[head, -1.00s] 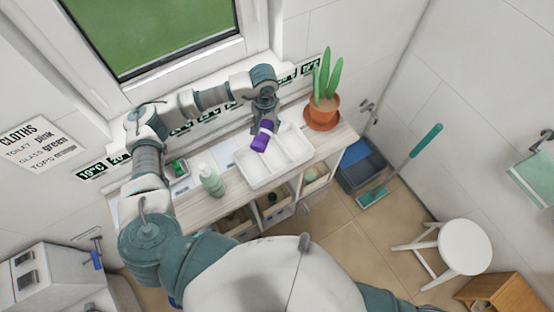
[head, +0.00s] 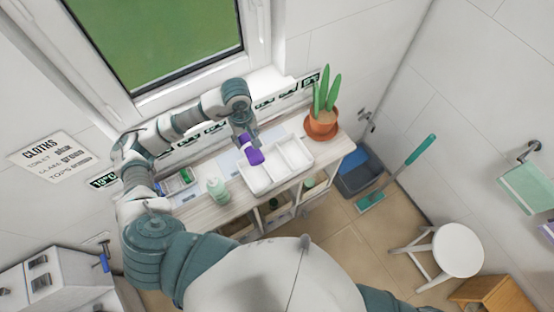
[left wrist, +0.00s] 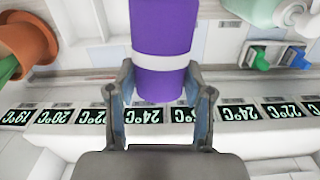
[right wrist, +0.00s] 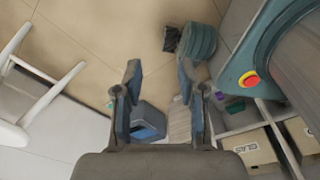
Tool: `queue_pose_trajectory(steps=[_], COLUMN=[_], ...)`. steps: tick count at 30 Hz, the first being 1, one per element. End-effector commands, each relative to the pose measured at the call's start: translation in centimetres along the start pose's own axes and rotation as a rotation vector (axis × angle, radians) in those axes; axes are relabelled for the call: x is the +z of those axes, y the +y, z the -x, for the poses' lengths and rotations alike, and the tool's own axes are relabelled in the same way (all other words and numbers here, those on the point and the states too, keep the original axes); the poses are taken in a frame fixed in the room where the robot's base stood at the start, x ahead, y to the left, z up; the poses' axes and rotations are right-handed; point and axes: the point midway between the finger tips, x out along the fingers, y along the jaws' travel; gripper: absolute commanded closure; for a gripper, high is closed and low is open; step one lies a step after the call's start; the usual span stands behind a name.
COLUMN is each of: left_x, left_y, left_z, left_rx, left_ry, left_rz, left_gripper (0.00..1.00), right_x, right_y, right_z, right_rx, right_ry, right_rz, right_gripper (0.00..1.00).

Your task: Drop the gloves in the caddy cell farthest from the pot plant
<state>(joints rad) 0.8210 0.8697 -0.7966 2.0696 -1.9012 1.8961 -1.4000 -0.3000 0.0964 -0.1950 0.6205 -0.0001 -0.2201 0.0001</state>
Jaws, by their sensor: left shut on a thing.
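The gloves (head: 254,157) are a purple roll with a white band. My left gripper (head: 245,138) is shut on them and holds them over the left end of the white caddy (head: 285,178). In the left wrist view the roll (left wrist: 165,30) sits between the two fingers and hides part of what lies behind it. The pot plant (head: 322,122), a cactus in a terracotta pot, stands past the caddy's right end; its pot (left wrist: 25,38) shows in the left wrist view. My right gripper (right wrist: 160,75) is open and empty, away from the cart top.
Temperature labels line the wall behind. A blue-grey bin (head: 360,172), a brush and a white stool (head: 457,250) stand on the floor at right.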

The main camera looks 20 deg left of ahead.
Motion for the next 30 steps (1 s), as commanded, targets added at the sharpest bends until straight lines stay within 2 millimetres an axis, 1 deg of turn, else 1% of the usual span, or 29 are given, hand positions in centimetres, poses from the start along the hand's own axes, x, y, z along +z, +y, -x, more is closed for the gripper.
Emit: queue_pose_trajectory(steps=[1,6,7,9,12,16,23,27,30], left_x=[0.0,0.2,0.3,0.3,0.5,0.5,0.2,0.1,0.0], left_y=[-0.7,-2.1,-1.9,-1.8,-1.6,-1.4,-1.7,-1.9,-2.0], left_z=[1.1,2.9,1.5,-0.1,-1.9,-3.6,-5.5,-7.2,-8.6], left_rx=[-0.003,-0.007,-0.009,-0.009,-0.01,-0.01,-0.007,-0.006,-0.006], left_ry=[0.001,0.014,0.011,0.011,0.012,0.015,0.015,0.012,0.01], left_rz=[0.047,0.194,0.188,0.186,0.184,0.182,0.181,0.182,0.181], left_gripper=[0.84,0.84,0.84,0.84,0.84,0.84,0.84,0.84,0.84], right_x=[-0.1,-0.6,-0.6,-0.6,-0.6,-0.5,-0.2,0.0,0.1], right_y=[-0.1,-1.2,-1.5,-2.2,-2.6,-2.4,-1.0,-0.4,-0.4], right_z=[1.1,2.8,2.1,1.5,1.1,0.7,0.2,-0.5,-1.0], right_rx=[-0.001,-0.015,-0.018,-0.026,-0.031,-0.028,-0.012,-0.005,-0.004], right_ry=[0.001,0.004,0.005,0.006,0.007,0.005,0.002,0.0,-0.001], right_rz=[0.0,-0.004,-0.004,-0.005,-0.003,-0.001,0.0,0.0,0.0], right_gripper=[0.6,0.6,0.6,0.6,0.6,0.6,0.6,0.6,0.6])
